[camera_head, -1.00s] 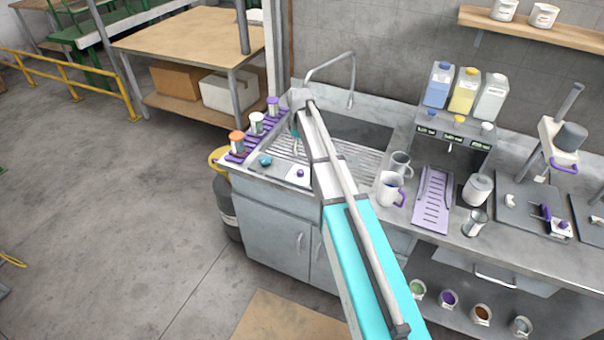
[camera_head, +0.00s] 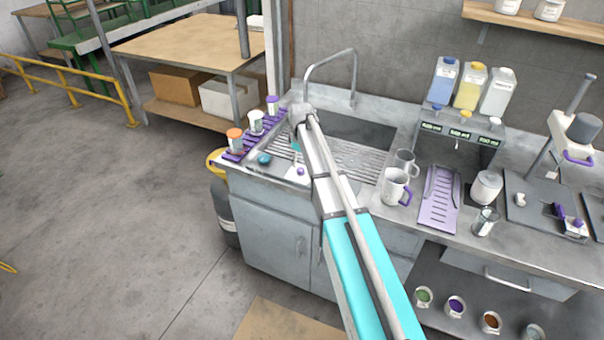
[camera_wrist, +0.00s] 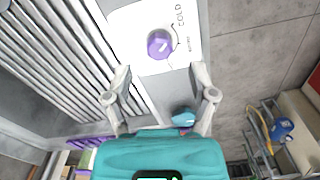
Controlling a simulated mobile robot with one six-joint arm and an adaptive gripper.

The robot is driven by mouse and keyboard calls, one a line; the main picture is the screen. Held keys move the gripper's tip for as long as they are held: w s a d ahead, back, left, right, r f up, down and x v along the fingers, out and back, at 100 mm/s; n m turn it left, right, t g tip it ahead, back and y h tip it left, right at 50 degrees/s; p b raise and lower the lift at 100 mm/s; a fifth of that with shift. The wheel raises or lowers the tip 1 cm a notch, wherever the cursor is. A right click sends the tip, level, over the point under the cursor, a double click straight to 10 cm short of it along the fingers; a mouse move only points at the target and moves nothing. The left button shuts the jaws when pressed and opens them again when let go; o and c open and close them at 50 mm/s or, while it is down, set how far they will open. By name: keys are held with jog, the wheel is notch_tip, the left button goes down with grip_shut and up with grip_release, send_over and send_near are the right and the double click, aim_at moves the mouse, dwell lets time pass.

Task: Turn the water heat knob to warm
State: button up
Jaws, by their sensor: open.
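The water heat knob (camera_wrist: 160,44) is a purple round knob with a pale pointer line, on a white plate (camera_wrist: 128,28). The plate reads COLD beside the knob; a smaller word near it is too blurred to read. In the head view the knob (camera_head: 300,171) is a small purple dot on the sink's front left edge. My gripper (camera_wrist: 160,72) is open and empty. Its two fingertips are apart, just below the knob in the wrist view, and do not appear to touch it. In the head view my arm largely hides the gripper.
A teal rounded thing (camera_head: 265,159) sits left of the plate. A purple rack (camera_head: 248,143) with several lidded jars lines the sink's left side. The faucet (camera_head: 353,85) arches behind. White mugs (camera_head: 394,187) stand right of my arm.

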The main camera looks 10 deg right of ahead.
aim_at(301, 169)
jog(key=shift+f+b, duration=1.8)
jog(key=shift+f, duration=0.35)
grip_shut()
